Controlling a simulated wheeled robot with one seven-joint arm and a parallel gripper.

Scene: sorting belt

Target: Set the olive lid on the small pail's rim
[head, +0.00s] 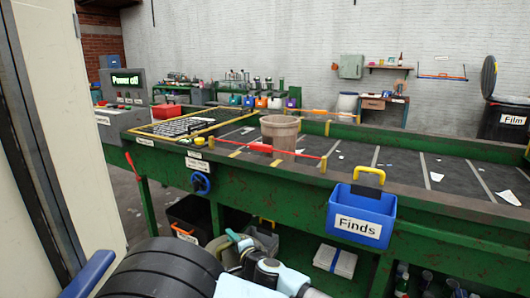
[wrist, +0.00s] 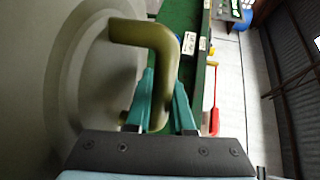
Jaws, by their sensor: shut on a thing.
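In the wrist view, my gripper (wrist: 160,92) has its teal fingers shut on the bent olive handle (wrist: 150,32) of the lid. The lid's broad round face (wrist: 60,90) fills the left side of that view, grey-olive in shade and cut off by the frame. A beige tapered pail (head: 280,135) stands upright on the belt in the head view, its rim uncovered. The pail does not show in the wrist view.
A blue "Finds" bin (head: 361,215) hangs on the green belt frame's near side. A pale panel (head: 75,120) stands close on the left. The belt (head: 400,165) right of the pail holds only flat scraps.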

